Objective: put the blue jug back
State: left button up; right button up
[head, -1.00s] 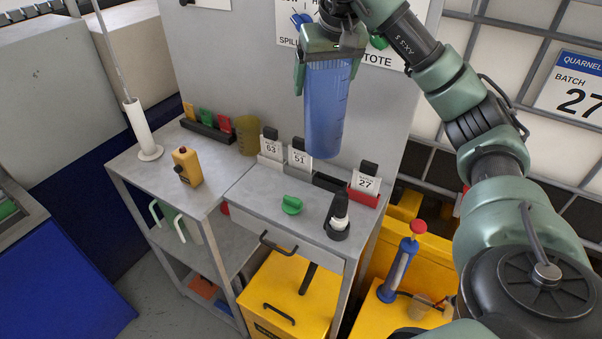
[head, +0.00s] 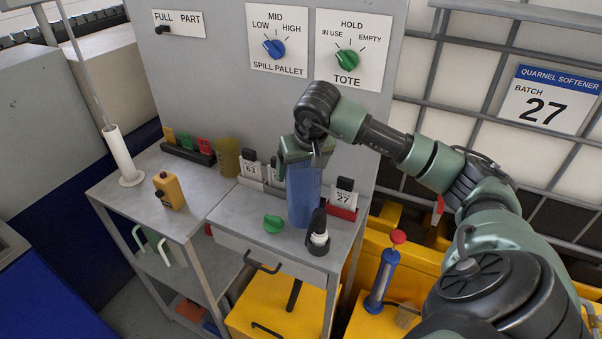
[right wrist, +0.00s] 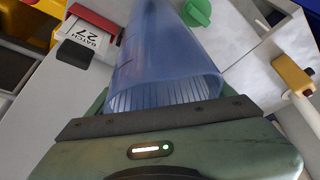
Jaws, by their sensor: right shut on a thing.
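The blue jug (head: 304,196) is a tall translucent blue vessel. It is upright over the grey cabinet top (head: 240,212), between the green knob-like piece and the black-and-white bottle. I cannot tell whether its base touches the top. My right gripper (head: 306,158) is shut on the jug's upper end, from above. In the right wrist view the jug (right wrist: 165,50) extends away from the gripper (right wrist: 150,112), and its far end is out of frame. My left gripper is not in view.
Close around the jug are the green piece (head: 273,223), the bottle (head: 318,232) and the red "27" card holder (head: 343,205). An amber beaker (head: 227,157) and a yellow handheld device (head: 169,190) stand to the left. A panel with knobs (head: 220,90) rises behind.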

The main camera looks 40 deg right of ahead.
jog(key=shift+f, duration=1.1)
jog(key=o, duration=2)
